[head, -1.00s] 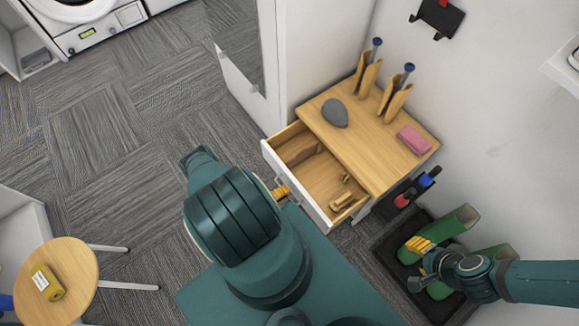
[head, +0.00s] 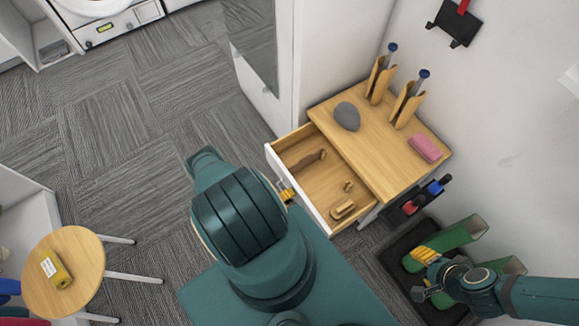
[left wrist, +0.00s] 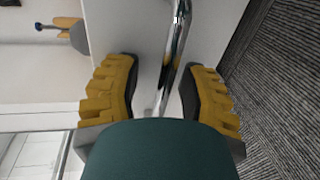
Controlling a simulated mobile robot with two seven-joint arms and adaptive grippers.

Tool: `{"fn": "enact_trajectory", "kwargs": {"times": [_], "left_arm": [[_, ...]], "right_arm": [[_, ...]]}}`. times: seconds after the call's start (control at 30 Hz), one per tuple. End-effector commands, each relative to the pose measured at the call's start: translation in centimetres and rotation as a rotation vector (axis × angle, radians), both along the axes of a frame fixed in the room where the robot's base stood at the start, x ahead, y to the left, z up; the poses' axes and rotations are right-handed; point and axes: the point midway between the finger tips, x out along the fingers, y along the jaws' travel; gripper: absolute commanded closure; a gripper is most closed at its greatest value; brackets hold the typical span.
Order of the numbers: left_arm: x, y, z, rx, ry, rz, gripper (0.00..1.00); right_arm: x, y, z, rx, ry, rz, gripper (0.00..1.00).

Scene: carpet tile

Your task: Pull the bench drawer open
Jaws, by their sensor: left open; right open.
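The bench drawer (head: 276,158) is pulled out from under the wooden bench top (head: 375,160). Its white front faces my left arm. Inside lie a brown wooden piece and small wooden items (head: 343,209). My left gripper (head: 288,193) is at the drawer front, mostly hidden behind my own arm in the head view. In the left wrist view its yellow fingers (left wrist: 158,92) are open, with the chrome handle bar (left wrist: 176,60) running between them. I cannot tell whether they touch the bar. My right gripper (head: 420,274) is open at the lower right, over a dark tray.
On the bench top are a grey stone-like object (head: 347,116), a pink block (head: 425,148) and two wooden holders (head: 407,105). The dark tray (head: 392,248) holds green tubes (head: 462,234). A round stool (head: 85,262) stands at lower left.

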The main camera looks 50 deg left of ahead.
Motion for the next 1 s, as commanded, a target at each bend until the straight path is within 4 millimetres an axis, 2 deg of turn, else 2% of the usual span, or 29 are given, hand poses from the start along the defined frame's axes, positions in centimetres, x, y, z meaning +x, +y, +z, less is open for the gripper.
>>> {"fn": "enact_trajectory", "kwargs": {"times": [0.17, 0.5, 0.63, 0.8, 1.0], "left_arm": [[-1.4, 0.2, 0.2, 0.001, 0.002, 0.003, 0.59], [-7.9, 0.8, 1.6, 0.002, 0.003, 0.003, 0.59], [-9.9, 0.8, 2.0, 0.000, 0.001, 0.002, 0.59], [-11.4, 0.9, 2.4, -0.001, 0.000, 0.000, 0.59], [-11.7, 0.9, 2.4, -0.001, 0.000, -0.001, 0.59]], "right_arm": [[0.0, 0.0, 0.0, 0.000, 0.000, 0.000, 0.53], [0.0, 0.0, 0.0, 0.000, 0.000, 0.000, 0.53], [0.0, 0.0, 0.0, 0.000, 0.000, 0.000, 0.53], [0.0, 0.0, 0.0, 0.000, 0.000, 0.000, 0.53], [0.0, 0.0, 0.0, 0.000, 0.000, 0.000, 0.53]]}}
